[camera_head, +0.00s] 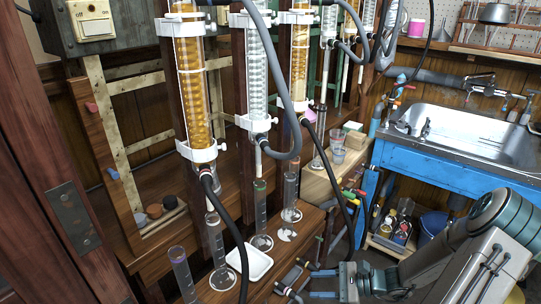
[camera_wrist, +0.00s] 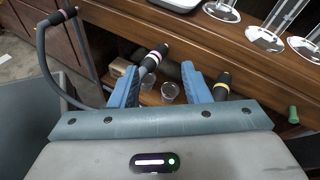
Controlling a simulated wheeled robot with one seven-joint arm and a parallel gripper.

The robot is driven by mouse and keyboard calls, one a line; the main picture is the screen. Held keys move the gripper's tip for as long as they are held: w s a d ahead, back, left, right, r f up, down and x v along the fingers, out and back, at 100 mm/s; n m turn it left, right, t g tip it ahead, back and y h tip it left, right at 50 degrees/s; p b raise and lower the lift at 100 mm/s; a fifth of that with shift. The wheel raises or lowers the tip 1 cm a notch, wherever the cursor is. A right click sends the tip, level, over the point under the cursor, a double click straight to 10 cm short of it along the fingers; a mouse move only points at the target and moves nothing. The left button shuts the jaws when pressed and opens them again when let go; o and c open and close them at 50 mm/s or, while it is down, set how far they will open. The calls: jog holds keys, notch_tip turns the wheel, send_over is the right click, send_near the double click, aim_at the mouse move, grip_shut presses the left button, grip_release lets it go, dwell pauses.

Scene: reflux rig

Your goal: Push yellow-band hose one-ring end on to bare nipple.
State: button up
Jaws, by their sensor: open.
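My gripper (camera_head: 322,282) is at the lower right of the head view, in front of the bench. In the wrist view its two blue fingers (camera_wrist: 160,88) are apart. A grey hose end with a pale pink-white band (camera_wrist: 151,60) shows between and beyond the fingertips; I cannot tell whether it touches a finger. I cannot pick out a bare nipple.
Measuring cylinders (camera_head: 182,272) and a white tray (camera_head: 248,263) stand on the wooden bench. A black hose (camera_head: 240,240) and others hang in front of it. A blue sink unit (camera_head: 440,160) stands right.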

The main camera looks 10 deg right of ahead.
aim_at(315, 270)
jog(key=w+d+f+m+t+h+b, duration=0.1)
jog(key=d+f+m+t+h, duration=0.1)
jog(key=d+f+m+t, duration=0.3)
jog(key=d+m+t, duration=0.2)
jog(key=shift+w+d+m+t, duration=0.15)
jog(key=shift+w+m+t, duration=0.25)
jog(key=shift+w+f, duration=0.1)
jog(key=b+x, duration=0.1)
jog(key=x, duration=0.6)
jog(key=shift+x, duration=0.95)
jog(key=shift+p, duration=0.85)
